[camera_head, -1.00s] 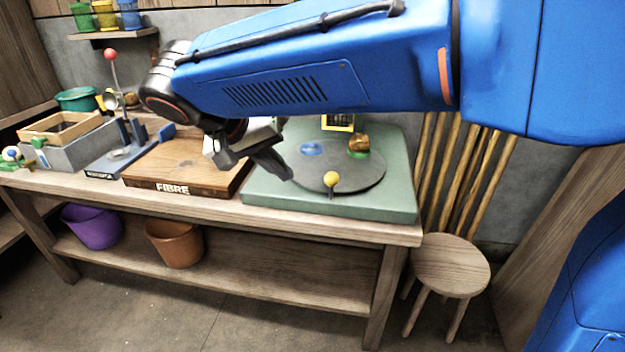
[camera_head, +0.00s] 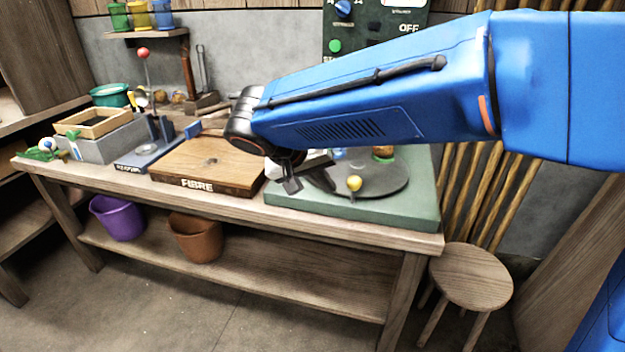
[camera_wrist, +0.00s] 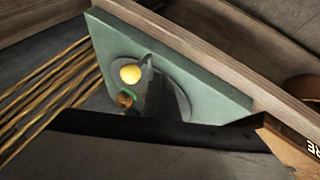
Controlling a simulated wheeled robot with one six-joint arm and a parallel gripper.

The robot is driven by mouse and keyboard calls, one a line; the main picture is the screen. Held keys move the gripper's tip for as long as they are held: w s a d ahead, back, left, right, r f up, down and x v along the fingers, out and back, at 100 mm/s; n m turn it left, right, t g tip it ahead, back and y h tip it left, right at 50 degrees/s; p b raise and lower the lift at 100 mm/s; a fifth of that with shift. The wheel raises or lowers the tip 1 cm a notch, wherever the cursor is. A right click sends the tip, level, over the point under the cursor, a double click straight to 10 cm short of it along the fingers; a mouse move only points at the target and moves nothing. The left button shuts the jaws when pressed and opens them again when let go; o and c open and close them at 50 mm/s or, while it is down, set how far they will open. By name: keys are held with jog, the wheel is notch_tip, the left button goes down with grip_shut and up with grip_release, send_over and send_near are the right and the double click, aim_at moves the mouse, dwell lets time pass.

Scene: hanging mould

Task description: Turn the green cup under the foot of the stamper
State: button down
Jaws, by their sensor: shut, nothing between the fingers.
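A dark grey turntable (camera_head: 388,185) lies on a green base at the right of the bench. A yellow knob (camera_head: 354,183) stands near its front rim. The green cup (camera_head: 383,159), with a brown lump in it, is at the back, partly hidden by my arm. A blue patch (camera_head: 339,154) lies left of it. In the wrist view the yellow knob (camera_wrist: 130,74) and the green cup (camera_wrist: 124,101) show on the disc. My gripper (camera_head: 308,183) is shut and empty, left of the knob and apart from it. I cannot make out the stamper's foot.
A wooden FIBRE block (camera_head: 210,166) and a press with a red-knobbed lever (camera_head: 145,150) stand left on the bench. A green control panel (camera_head: 400,20) is behind my arm. Poles (camera_head: 475,185) and a stool (camera_head: 470,277) are at the right.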

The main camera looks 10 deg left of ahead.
jog(key=shift+w+d+r, duration=0.1)
jog(key=shift+w+d, duration=0.05)
jog(key=shift+d, duration=0.4)
jog(key=shift+w+d+r, duration=0.1)
jog(key=shift+d, duration=0.4)
jog(key=shift+d, duration=0.2)
jog(key=shift+w+d+n+t+y, duration=0.25)
jog(key=shift+w+d+n+y, duration=0.4)
jog(key=shift+d, duration=2.1)
jog(key=shift+w+d+n+t+y, duration=0.3)
jog(key=shift+d+n, duration=0.65)
jog(key=shift+d, duration=1.8)
jog(key=shift+w+d+n+t+y, duration=0.15)
jog(key=shift+w+d+n+y, duration=0.5)
jog(key=shift+d, duration=2.1)
jog(key=shift+d+r, duration=0.1)
jog(key=shift+d, duration=0.2)
